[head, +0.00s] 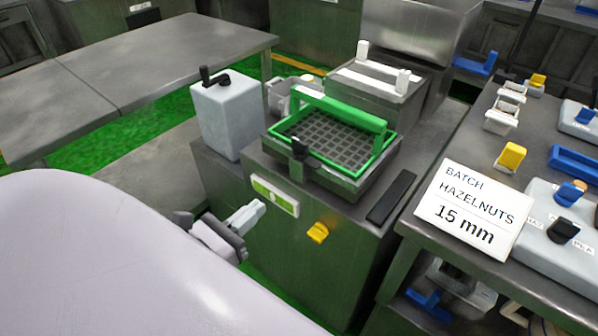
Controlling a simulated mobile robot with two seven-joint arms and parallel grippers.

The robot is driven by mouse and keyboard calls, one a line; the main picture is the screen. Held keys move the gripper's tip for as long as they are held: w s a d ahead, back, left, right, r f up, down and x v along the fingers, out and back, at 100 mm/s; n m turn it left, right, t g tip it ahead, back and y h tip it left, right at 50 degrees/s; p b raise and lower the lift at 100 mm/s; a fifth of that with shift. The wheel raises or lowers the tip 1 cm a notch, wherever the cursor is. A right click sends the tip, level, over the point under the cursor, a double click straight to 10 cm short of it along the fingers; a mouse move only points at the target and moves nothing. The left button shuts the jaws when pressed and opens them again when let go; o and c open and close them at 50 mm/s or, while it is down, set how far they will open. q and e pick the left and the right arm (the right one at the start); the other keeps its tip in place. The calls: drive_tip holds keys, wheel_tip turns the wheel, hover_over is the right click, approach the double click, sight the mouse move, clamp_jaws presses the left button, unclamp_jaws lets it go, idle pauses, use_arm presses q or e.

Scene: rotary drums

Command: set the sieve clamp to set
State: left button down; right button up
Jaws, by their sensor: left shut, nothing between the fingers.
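A sieve with a green rim and raised green handle (340,111) sits on the metal machine (330,262); its grey mesh (335,143) shows inside. A yellow knob (318,233) is on the machine's front face, right of a green and white label plate (275,196). My left gripper (252,211) is shut and empty, in front of that face, below and left of the plate and apart from the lever. My right gripper is not in view.
A pale box with a black crank (224,115) stands left of the sieve. A black strip (391,197) lies to its right. The right bench holds a card reading "BATCH HAZELNUTS 15 mm" (473,207) and several coloured knobs. A mostly bare table (130,68) is at the back left.

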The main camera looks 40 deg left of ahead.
use_arm(q)
drive_tip(key=p, duration=0.3)
approach(308, 165)
drive_tip(key=w, duration=0.5)
drive_tip(key=shift+w+d+r, duration=0.1)
drive_tip(key=shift+w+d, duration=0.05)
drive_tip(key=shift+d, duration=0.05)
drive_tip(key=shift+w+d, duration=0.1)
drive_tip(key=shift+w, duration=0.7)
